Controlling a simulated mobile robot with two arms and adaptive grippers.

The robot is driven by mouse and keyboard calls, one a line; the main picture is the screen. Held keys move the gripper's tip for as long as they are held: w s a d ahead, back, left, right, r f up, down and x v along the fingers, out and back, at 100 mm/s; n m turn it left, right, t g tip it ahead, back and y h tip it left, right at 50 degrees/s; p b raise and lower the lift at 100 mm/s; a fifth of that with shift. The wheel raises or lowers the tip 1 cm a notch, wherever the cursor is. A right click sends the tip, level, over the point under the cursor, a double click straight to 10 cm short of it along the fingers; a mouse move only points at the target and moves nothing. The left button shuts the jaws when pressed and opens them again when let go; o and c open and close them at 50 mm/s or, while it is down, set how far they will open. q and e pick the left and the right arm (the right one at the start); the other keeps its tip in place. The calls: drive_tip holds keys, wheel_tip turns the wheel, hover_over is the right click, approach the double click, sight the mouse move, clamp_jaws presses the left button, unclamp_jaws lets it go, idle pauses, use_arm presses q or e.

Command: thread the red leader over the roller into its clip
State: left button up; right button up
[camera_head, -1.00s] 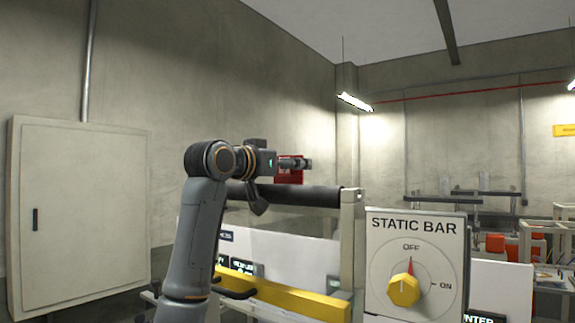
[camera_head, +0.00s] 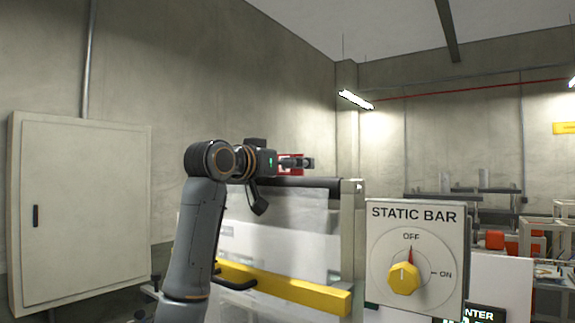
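The red leader (camera_head: 291,169) shows at my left gripper (camera_head: 299,163), above the dark roller (camera_head: 325,184). The gripper's dark fingers point right and appear closed on the leader, hiding part of it. A pale, see-through film sheet (camera_head: 285,235) hangs below the roller, in front of the frame's lower part. The clip cannot be made out. My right gripper is not in view.
A yellow bar (camera_head: 285,288) crosses the frame low down. A pale upright post (camera_head: 352,240) stands at the roller's right end, beside the STATIC BAR panel (camera_head: 440,225), its yellow knob (camera_head: 404,279) pointing to OFF. A grey cabinet (camera_head: 80,210) is at left.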

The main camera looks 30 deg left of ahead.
use_arm(q)
drive_tip(key=s, duration=1.2)
drive_tip(key=shift+a, duration=0.45)
